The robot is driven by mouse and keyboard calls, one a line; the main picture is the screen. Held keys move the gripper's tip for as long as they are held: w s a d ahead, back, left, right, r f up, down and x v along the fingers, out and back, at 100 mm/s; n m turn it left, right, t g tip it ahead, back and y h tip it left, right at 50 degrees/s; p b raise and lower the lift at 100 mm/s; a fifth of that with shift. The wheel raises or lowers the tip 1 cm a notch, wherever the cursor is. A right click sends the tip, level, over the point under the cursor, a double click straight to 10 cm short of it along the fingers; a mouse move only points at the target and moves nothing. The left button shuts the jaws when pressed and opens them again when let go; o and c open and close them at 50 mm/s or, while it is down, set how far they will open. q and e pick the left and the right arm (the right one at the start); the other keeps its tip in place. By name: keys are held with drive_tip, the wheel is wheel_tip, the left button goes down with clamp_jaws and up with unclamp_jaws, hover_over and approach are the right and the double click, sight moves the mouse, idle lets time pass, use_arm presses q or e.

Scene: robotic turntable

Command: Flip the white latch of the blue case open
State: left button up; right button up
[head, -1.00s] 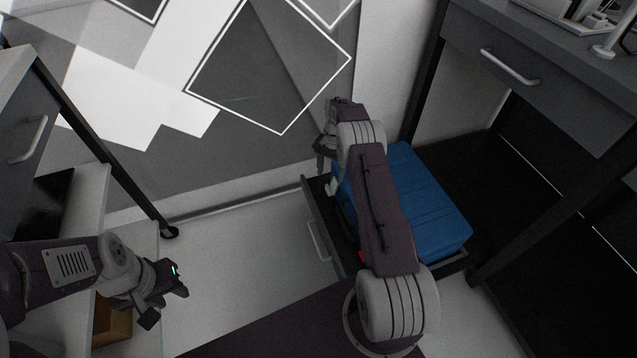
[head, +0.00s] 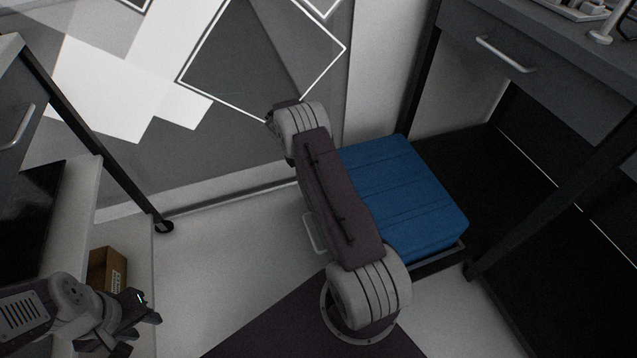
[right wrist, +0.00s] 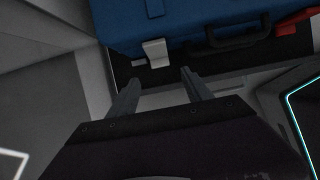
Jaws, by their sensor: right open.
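The blue case (head: 405,195) lies in a dark drawer or tray at the right of the head view. My right arm covers its left side there, and my right gripper is hidden behind it. In the right wrist view the case (right wrist: 120,25) fills the top, with its white latch (right wrist: 155,53) on the near face, left of a black handle (right wrist: 238,36). Whether the latch is flipped is hard to tell. My right gripper (right wrist: 160,77) is open and empty, its fingertips just below the latch and apart from it. My left gripper (head: 135,328) is open and empty at the lower left.
A red latch (right wrist: 297,22) sits right of the handle. A desk with a drawer (head: 505,55) stands at the right, its leg close to the case. A cardboard box (head: 108,270) sits on a low shelf at the left. The floor (head: 230,250) between is clear.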

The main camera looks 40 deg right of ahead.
drive_tip(key=b+x, duration=0.4)
drive_tip(key=x, duration=0.3)
drive_tip(key=shift+s+d+f+b, duration=0.1)
drive_tip(key=shift+f+b, duration=0.2)
drive_tip(key=shift+b, duration=0.05)
drive_tip(key=shift+r, duration=0.15)
clamp_jaws()
drive_tip(key=shift+r+t+y+b, duration=0.4)
drive_tip(key=shift+r+t+y, duration=0.3)
drive_tip(key=shift+y, duration=1.25)
drive_tip(key=shift+r+t+y+b, duration=0.5)
drive_tip(key=shift+r+y, duration=0.4)
drive_tip(key=shift+y, duration=1)
drive_tip(key=shift+r+t+y+b, duration=0.35)
drive_tip(key=shift+r+t+y, duration=0.35)
drive_tip(key=shift+y, duration=1.25)
drive_tip(key=shift+r, duration=0.15)
unclamp_jaws()
